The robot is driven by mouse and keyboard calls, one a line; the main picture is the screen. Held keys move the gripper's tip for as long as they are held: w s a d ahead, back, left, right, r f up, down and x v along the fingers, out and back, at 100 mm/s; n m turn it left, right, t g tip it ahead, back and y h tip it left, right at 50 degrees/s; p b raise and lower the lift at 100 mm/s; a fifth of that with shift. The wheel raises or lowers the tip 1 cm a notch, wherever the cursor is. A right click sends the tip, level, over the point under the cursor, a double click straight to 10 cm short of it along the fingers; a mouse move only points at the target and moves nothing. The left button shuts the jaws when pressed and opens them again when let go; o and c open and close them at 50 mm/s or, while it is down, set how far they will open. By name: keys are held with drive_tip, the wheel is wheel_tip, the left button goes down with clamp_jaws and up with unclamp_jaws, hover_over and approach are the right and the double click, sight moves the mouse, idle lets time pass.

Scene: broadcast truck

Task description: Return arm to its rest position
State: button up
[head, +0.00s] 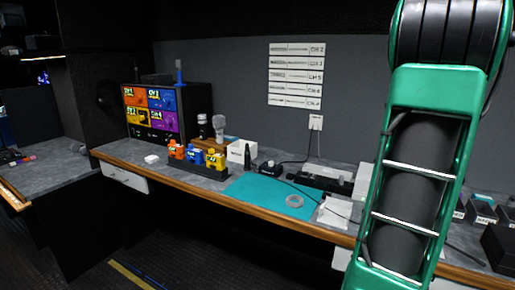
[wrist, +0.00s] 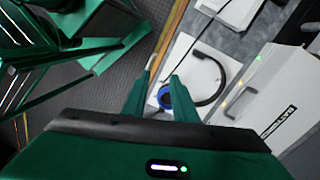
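My gripper (wrist: 158,79) shows in the wrist view with its two green fingers apart and nothing held between them. A blue round item (wrist: 165,97) shows beyond the gap between the fingers; I cannot tell how far below them it is. My green arm fills the right side of the head view, standing tall in front of the bench. The gripper itself is not seen in the head view.
In the wrist view, a black cable (wrist: 222,78) and a white labelled box (wrist: 262,95) lie close by.

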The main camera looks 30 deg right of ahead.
drive_tip(key=w+a+f+n, duration=0.1)
drive_tip(key=w+a+n, duration=0.2)
drive_tip(key=a+n, duration=0.35)
drive_tip(key=w+a+n, duration=0.2)
drive_tip(key=a+n, duration=0.1)
drive_tip(key=a, duration=0.6)
drive_tip(key=s+a+f+n, duration=0.1)
drive_tip(key=a+f+n, duration=0.2)
drive_tip(key=a+n, duration=0.2)
drive_tip(key=s+a+f+n+h, duration=0.1)
drive_tip(key=s+a+f+n, duration=0.1)
drive_tip(key=a+n, duration=0.4)
drive_tip(key=a, duration=0.3)
drive_tip(key=shift+f+t, duration=0.3)
drive_tip(key=shift+f, duration=0.1)
drive_tip(key=shift+s, duration=0.15)
